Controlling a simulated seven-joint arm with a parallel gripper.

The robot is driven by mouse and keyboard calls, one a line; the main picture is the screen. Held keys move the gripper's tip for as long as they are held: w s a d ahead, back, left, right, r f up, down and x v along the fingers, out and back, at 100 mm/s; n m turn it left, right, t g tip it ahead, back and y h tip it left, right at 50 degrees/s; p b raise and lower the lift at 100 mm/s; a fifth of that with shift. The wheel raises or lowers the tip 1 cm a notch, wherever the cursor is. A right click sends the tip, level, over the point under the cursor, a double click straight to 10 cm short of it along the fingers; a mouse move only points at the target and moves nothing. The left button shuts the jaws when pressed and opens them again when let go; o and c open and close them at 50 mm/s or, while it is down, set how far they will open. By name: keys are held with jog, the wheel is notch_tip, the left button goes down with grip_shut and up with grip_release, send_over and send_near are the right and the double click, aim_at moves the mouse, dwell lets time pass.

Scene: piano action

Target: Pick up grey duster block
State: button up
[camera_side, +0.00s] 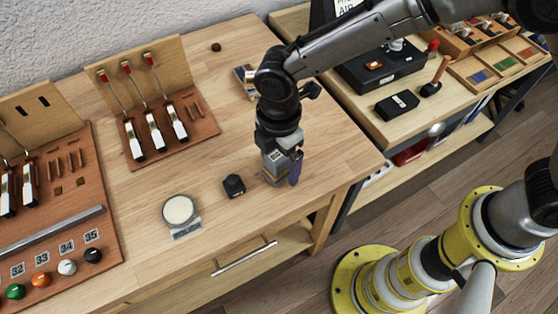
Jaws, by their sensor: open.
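A small block, grey on top with a tan lower side, which looks like the grey duster block (271,170), stands on the wooden bench near its front right corner. My gripper (285,166) points straight down right at it. One dark bluish finger shows on the block's right side, close to it. The other finger is hidden or cannot be made out. The jaws are open. Whether a finger touches the block cannot be told from this view.
A small black block (234,186) and a round pale disc on a stand (180,212) are to the left. Boards with hammer parts (155,125) fill the bench's left side. A small box (243,80) lies behind my arm. The bench's front edge is close.

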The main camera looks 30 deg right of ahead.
jog(key=shift+f, duration=0.55)
grip_shut()
jog(key=shift+r, duration=0.1)
